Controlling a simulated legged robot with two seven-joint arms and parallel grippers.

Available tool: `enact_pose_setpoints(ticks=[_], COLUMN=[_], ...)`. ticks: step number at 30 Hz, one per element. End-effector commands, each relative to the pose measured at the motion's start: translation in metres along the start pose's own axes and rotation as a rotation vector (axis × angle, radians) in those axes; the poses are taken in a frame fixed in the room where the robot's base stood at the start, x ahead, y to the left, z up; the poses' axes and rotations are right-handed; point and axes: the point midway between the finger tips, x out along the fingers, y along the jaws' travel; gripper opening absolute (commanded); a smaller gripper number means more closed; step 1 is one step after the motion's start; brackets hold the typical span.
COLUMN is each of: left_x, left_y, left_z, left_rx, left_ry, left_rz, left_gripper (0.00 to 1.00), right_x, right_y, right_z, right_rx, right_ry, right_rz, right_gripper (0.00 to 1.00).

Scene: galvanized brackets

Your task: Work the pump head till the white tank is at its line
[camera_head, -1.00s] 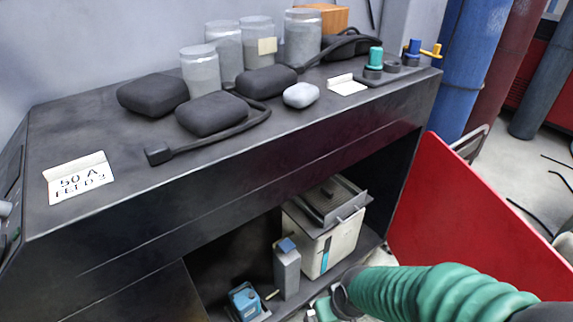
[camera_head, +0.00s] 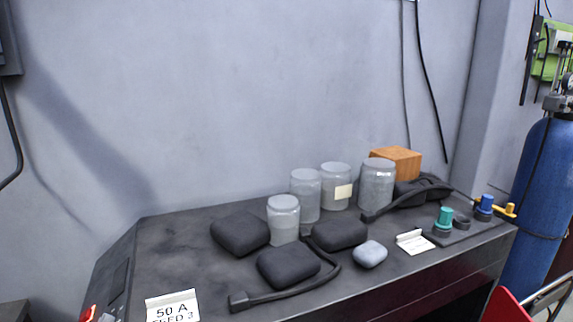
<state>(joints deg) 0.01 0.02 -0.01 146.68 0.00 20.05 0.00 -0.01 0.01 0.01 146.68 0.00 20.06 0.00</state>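Neither of my grippers shows in the head view now. The white tank and the compartment under the counter where it stood are below the bottom edge of the view, so its line cannot be seen. No pump head that I can identify is in view. On the black counter (camera_head: 190,262) stand several clear lidded jars, among them a front jar (camera_head: 283,222) and a jar with a pale label (camera_head: 335,188). Their contents look greyish.
Dark padded pouches (camera_head: 288,265) and a grey rounded item (camera_head: 370,254) lie on the counter. A wooden box (camera_head: 396,160) is at the back. Teal (camera_head: 444,219) and blue (camera_head: 486,204) knobs sit at the right end. A blue cylinder (camera_head: 540,210) stands beyond.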

Motion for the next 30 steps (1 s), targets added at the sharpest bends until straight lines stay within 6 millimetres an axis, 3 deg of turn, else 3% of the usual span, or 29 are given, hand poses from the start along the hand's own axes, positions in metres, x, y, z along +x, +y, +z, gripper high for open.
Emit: enact_pose_setpoints(ticks=[2,12,30], left_x=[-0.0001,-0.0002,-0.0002], left_y=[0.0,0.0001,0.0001], left_z=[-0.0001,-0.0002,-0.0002], left_rx=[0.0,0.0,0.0], left_ry=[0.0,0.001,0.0], left_rz=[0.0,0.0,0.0], left_gripper=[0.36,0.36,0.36], right_x=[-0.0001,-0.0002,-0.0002], right_y=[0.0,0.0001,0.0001], right_z=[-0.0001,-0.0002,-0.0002], right_rx=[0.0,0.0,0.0], right_ry=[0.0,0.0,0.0], right_rz=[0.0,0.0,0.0], right_gripper=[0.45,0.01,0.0])
